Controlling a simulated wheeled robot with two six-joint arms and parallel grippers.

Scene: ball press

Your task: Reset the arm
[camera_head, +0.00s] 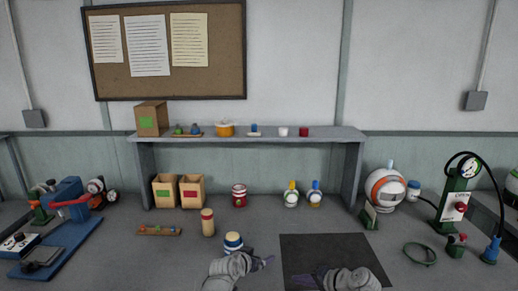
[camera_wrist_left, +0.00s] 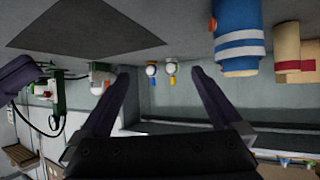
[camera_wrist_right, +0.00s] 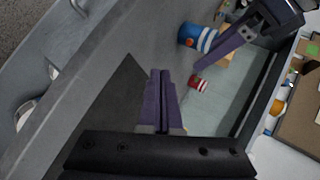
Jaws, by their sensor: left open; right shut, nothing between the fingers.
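My left gripper (camera_head: 268,262) is low over the front of the table, right of a blue-and-white striped can (camera_head: 233,240). Its two purple fingers are spread with nothing between them in the left wrist view (camera_wrist_left: 163,72). That view is upside down and shows the striped can (camera_wrist_left: 240,40) beside the fingers, apart from them. My right gripper (camera_head: 300,280) is low at the front left part of the dark mat (camera_head: 325,247). Its fingers lie together, empty, in the right wrist view (camera_wrist_right: 161,78).
A tan cylinder with a red band (camera_head: 208,223) stands behind the striped can. A red-and-white can (camera_head: 239,195) and two small bottles (camera_head: 291,195) stand farther back under a grey shelf (camera_head: 250,134). A blue press (camera_head: 68,205) is left; a green gauge stand (camera_head: 452,205) is right.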

